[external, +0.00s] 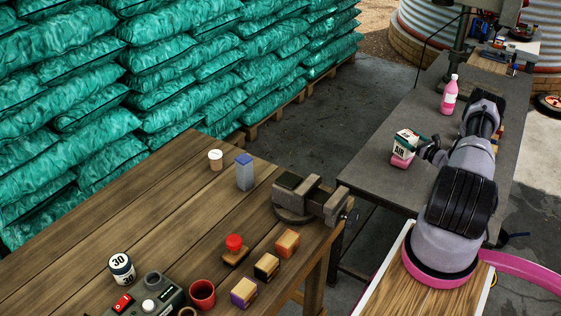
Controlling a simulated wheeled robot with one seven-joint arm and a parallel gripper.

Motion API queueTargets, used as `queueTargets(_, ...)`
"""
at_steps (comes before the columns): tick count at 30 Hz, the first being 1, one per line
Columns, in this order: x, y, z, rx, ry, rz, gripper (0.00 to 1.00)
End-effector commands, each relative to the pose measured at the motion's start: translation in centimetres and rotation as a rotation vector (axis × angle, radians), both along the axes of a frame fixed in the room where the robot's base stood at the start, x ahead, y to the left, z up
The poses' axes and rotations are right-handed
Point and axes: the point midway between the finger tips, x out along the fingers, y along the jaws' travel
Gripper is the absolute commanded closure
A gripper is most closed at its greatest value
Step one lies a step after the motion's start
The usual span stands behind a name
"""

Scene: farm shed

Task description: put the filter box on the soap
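The filter box (403,145), white with a green top and the word AIR, is on the left part of the grey table, in front of my arm. A pink block (400,162), which looks like the soap, shows directly below it. I cannot tell whether the two touch. My gripper (428,147) is at the right side of the filter box, with its dark fingers close against it. The fingers are small and partly hidden, so their grip on the box is unclear.
A pink bottle (449,97) stands farther back on the grey table (405,112). A wooden bench (175,205) at left carries a vise (303,197), coloured blocks, a red mug (202,294) and other items. Stacked green sacks (170,75) stand behind. The grey table's left side is mostly clear.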

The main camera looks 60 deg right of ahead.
Motion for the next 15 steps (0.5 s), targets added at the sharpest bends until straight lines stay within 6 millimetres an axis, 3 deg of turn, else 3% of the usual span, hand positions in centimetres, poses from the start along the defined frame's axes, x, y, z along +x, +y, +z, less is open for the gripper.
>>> queueTargets(5, 0.0, 0.0, 0.3, -0.001, 0.0, 0.0, 0.0)
queueTargets(8, -1.0, 0.3, 0.3, 0.002, 0.0, -0.001, 0.0)
queueTargets(15, -5.7, 2.2, 0.3, 0.003, 0.0, -0.004, 0.0)
